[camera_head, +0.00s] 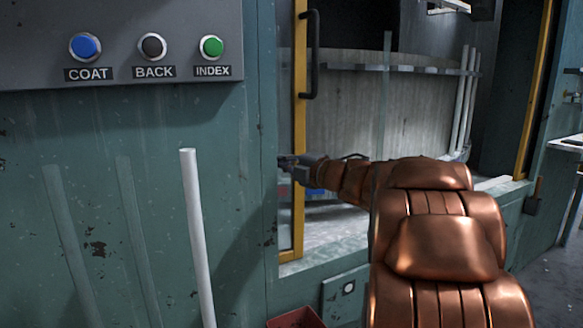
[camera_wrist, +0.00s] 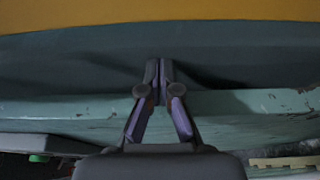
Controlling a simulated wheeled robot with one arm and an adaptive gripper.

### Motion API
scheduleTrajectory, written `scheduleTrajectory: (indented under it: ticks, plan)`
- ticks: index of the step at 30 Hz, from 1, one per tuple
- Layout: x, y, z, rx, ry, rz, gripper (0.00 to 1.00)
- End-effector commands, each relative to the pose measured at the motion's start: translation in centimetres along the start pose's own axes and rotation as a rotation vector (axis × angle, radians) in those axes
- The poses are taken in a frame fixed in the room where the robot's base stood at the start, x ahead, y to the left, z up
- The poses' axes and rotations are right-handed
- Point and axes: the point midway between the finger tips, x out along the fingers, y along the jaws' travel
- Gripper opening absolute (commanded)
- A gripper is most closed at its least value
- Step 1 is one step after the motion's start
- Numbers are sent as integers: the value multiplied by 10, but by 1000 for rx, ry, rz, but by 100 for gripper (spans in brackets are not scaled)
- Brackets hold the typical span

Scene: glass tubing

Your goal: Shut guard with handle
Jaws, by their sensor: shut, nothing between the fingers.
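The guard has a yellow upright frame (camera_head: 299,125) at the left side of the machine opening, with a narrow glass-like strip left of it. A black vertical bar handle (camera_head: 313,55) is fixed to the upper part of this frame. My gripper (camera_head: 282,162) is in front of the lower part of the frame, well below the handle, pointing left. In the wrist view my gripper (camera_wrist: 159,66) has its fingertips together and empty. A yellow band (camera_wrist: 160,15) crosses the top of that view. The handle is not seen there.
A control panel (camera_head: 120,35) with COAT, BACK and INDEX buttons is at upper left. A white tube (camera_head: 196,235) stands in front of the teal wall. A second yellow upright (camera_head: 533,90) bounds the opening at right. A red bin (camera_head: 296,318) is below.

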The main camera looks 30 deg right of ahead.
Motion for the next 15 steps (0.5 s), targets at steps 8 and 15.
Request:
scheduleTrajectory:
  ticks: [8,15]
  plan:
    - [-8,0,27,-4,-2,1,0]
    - [-12,0,38,-1,-2,0,0]
